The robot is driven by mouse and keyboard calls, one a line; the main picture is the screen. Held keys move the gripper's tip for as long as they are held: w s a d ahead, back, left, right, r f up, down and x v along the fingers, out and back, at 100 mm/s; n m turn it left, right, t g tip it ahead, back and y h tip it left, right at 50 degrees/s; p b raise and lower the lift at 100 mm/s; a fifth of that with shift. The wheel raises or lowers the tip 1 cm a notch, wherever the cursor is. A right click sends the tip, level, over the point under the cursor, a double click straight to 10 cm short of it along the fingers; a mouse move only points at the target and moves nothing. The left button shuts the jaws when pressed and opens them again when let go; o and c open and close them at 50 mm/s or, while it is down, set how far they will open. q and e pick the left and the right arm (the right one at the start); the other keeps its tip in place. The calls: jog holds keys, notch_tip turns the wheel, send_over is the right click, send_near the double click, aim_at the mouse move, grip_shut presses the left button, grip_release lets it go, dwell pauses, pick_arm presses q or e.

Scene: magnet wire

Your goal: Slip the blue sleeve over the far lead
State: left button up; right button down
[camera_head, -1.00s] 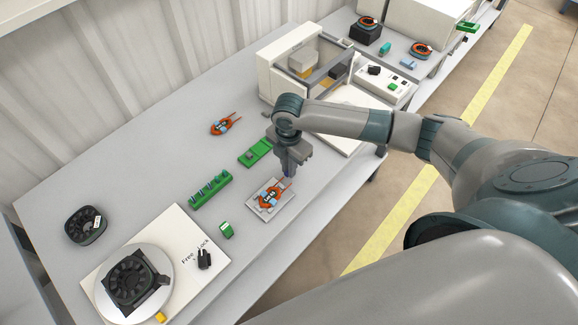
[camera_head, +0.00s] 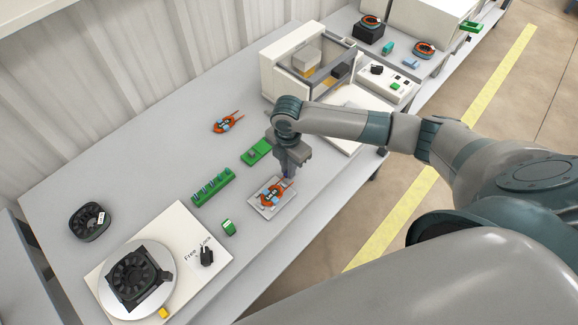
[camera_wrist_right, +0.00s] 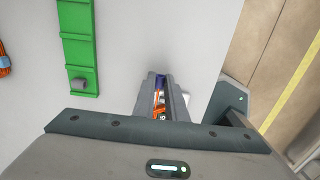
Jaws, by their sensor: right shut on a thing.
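An orange wire coil with a light blue wrap (camera_head: 270,194) sits on a small grey fixture plate (camera_head: 260,206) near the front edge of the table. Its leads point up and right, toward my right gripper (camera_head: 288,174). The right gripper points down at the lead ends, shut on the small dark blue sleeve (camera_head: 287,177). In the right wrist view the blue sleeve (camera_wrist_right: 160,81) is between the fingers, with orange wire just below it in the picture. The fingers hide most of the leads, so I cannot tell whether the sleeve is around the far lead.
A second orange coil (camera_head: 228,122) lies farther back. A green tray (camera_head: 257,151) and a green rack (camera_head: 213,187) are left of the gripper. A white machine (camera_head: 286,82) stands behind the arm. A turntable with a fan (camera_head: 137,278) is at front left.

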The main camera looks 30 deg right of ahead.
jog(key=shift+s+a+p, duration=0.3)
jog(key=shift+a+p, duration=0.4)
jog(key=shift+a, duration=0.25)
dwell(0.8)
jog(key=c, duration=1.7)
grip_release()
jog(key=shift+r+p, duration=2.5)
jog(key=shift+p, duration=0.15)
jog(key=shift+r, duration=0.1)
jog(key=shift+r, duration=0.6)
notch_tip(320, 180, up, 16)
jog(key=b, duration=0.4)
